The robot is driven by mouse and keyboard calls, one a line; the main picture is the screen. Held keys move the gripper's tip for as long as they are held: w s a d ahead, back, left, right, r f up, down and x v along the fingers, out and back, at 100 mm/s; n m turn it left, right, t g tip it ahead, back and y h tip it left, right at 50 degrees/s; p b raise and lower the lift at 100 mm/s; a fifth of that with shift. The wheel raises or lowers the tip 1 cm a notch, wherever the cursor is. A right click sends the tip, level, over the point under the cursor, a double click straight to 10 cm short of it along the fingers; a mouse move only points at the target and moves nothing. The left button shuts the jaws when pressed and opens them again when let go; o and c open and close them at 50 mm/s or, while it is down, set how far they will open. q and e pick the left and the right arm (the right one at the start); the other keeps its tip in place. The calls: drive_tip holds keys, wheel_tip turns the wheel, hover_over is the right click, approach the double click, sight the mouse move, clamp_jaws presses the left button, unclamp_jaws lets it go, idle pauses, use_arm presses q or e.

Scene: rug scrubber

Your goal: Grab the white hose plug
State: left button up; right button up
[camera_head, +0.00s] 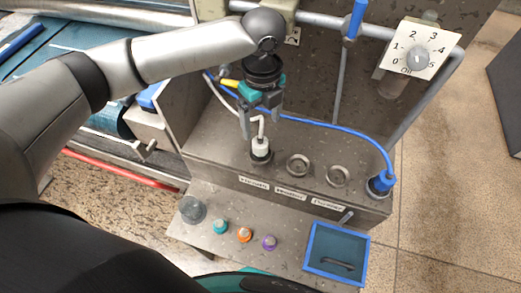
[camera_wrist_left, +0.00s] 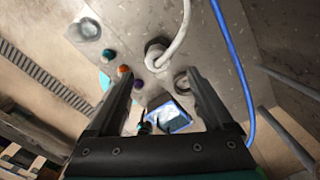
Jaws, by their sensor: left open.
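The white hose plug (camera_head: 261,147) stands upright in the leftmost round socket of the metal panel, with a white hose rising from its top. In the left wrist view the plug (camera_wrist_left: 157,52) is beyond the fingertips, near the top centre. My left gripper (camera_head: 253,122) is open and empty, just above the plug; in the wrist view its fingers (camera_wrist_left: 158,80) point towards the plug and are apart from it. My right gripper is not visible.
Two empty ring sockets (camera_head: 299,165) sit right of the plug. A blue hose (camera_head: 340,127) arcs to a blue plug (camera_head: 381,183) at the panel's right end. Coloured knobs (camera_head: 244,234) and a blue-framed tray (camera_head: 314,269) are in front. A dial (camera_head: 417,54) stands behind.

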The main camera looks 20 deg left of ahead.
sight(260, 136)
use_arm(q)
wheel_tip(260, 136, down, 4)
drive_tip(key=shift+r, duration=0.2)
drive_tip(key=f+b, duration=0.1)
drive_tip(key=f, duration=0.3)
drive_tip(key=shift+s+a+f+b, duration=0.1)
drive_tip(key=shift+s+a+b, duration=0.1)
drive_tip(key=shift+b, duration=0.15)
drive_tip(key=shift+f, duration=0.45)
drive_tip(key=shift+d, duration=0.1)
drive_tip(key=shift+c, duration=0.2)
drive_tip(key=shift+r, duration=0.1)
clamp_jaws()
